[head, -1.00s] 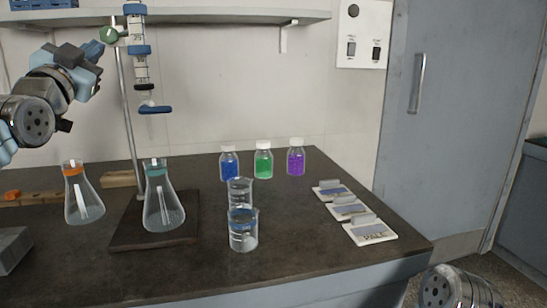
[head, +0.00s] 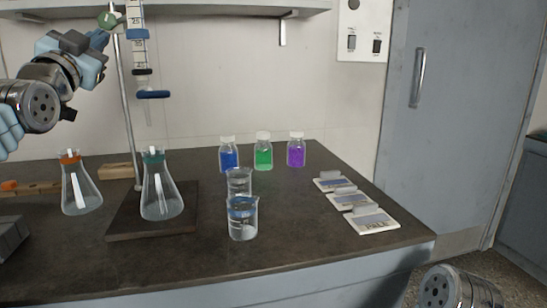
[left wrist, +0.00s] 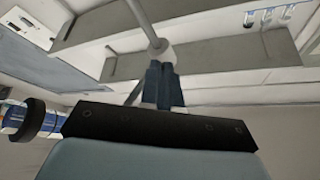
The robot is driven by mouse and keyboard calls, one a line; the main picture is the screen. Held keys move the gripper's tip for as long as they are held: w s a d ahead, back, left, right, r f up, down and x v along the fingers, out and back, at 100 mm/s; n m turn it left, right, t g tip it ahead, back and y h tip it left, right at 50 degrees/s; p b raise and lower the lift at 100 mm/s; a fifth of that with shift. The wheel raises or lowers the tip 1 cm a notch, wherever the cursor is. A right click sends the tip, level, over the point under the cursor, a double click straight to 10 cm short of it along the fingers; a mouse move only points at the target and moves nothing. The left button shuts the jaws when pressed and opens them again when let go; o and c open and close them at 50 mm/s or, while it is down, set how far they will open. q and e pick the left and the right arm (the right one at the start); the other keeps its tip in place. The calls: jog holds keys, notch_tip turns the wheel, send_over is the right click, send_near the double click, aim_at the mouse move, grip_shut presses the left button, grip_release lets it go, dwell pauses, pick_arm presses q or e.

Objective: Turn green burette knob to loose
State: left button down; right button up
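The green burette knob (head: 109,20) is at the top left of the head view, on the clamp by the metal stand rod (head: 124,100). The burette (head: 138,45) hangs upright beside the rod, with a blue stopcock (head: 153,94) below. My left gripper (head: 102,38) is at the lower left of the knob, its fingertips close to or touching it. In the left wrist view its blue fingers (left wrist: 162,80) are close together, pointing at a pale rounded piece (left wrist: 160,54) on the rod. I cannot tell whether the knob is between them. My right gripper is out of view.
Two flasks, one with an orange collar (head: 78,190) and one with a teal collar (head: 160,195), stand below. Beakers (head: 242,220), three bottles (head: 263,153) and labelled cards (head: 365,222) are on the bench. A shelf (head: 230,8) runs above.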

pick_arm(q)
jog(key=shift+d, duration=0.2)
dwell(0.5)
jog(key=shift+w+f, duration=0.1)
jog(key=shift+f, duration=0.1)
jog(key=s+d+b, duration=0.1)
jog(key=s+b, duration=0.5)
jog(key=b, duration=0.4)
jog(key=shift+f, duration=0.2)
